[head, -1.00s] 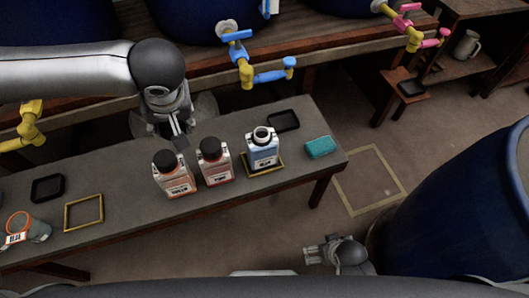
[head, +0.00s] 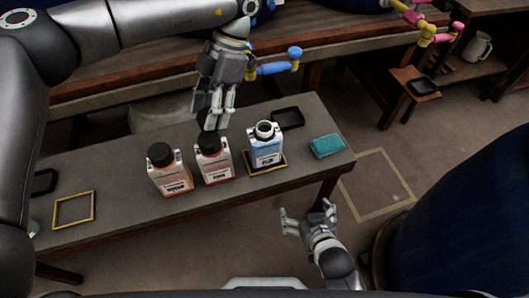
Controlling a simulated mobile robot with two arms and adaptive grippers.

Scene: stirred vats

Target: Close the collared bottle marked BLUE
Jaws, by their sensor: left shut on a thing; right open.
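The blue bottle (head: 265,149) stands upright without a cap on the bench. A pale ring surrounds its dark open mouth; its label is too small to read surely. My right gripper (head: 306,209) is open and empty, in front of the bench's right end.
An orange-labelled, black-capped bottle (head: 169,172) stands at the left of the row. A yellow frame (head: 250,169) lies under the blue bottle; an empty one (head: 74,223) lies left. A black tray (head: 288,117) and teal sponge (head: 326,146) are near the right end. A blue tap (head: 273,67) is behind.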

